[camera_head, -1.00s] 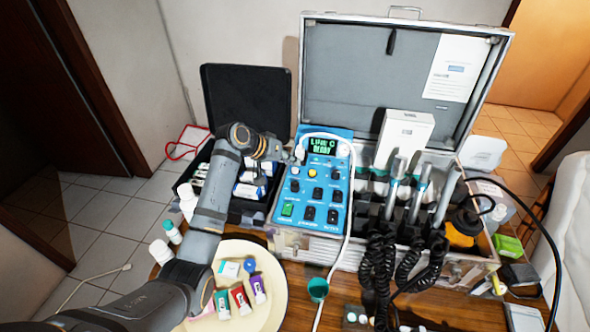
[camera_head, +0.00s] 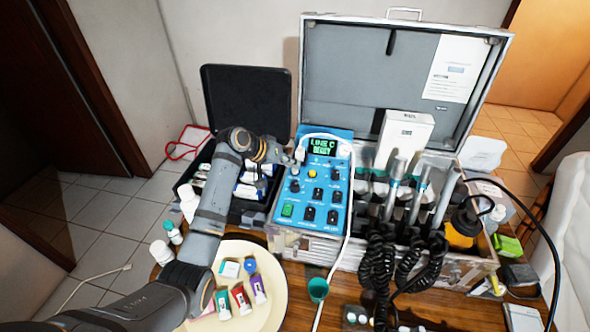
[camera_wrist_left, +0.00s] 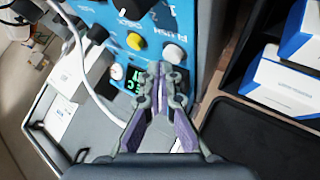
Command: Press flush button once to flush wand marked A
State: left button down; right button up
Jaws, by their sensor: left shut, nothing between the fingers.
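The blue control panel (camera_head: 325,190) stands in the open case. Its green screen (camera_head: 322,146) seems to read "LINE C READY". A yellow button (camera_head: 312,174) and a white button (camera_head: 295,170) sit below the screen; they also show in the left wrist view, yellow (camera_wrist_left: 136,41) and white (camera_wrist_left: 174,53). Lettering by the white button is partly legible, apparently "FLUSH". My left gripper (camera_head: 292,158) is shut and empty at the panel's upper left. Its fingertips (camera_wrist_left: 160,68) appear close to the white button; contact cannot be told. Several wands (camera_head: 420,185) stand in holders; their marks are unreadable.
A black box (camera_head: 247,210) with white cartons is left of the panel. A round cream tray (camera_head: 275,300) with small tubes is in front. Coiled black cords hang at the right.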

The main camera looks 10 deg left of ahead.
pick_arm(q)
jog(key=shift+f, duration=0.5)
dwell(0.5)
dwell(0.3)
jog(key=shift+r+p, duration=0.9)
jog(key=shift+p, duration=0.15)
notch_tip(320, 180, up, 5)
jog(key=p, duration=0.5)
jog(key=shift+s, duration=0.15)
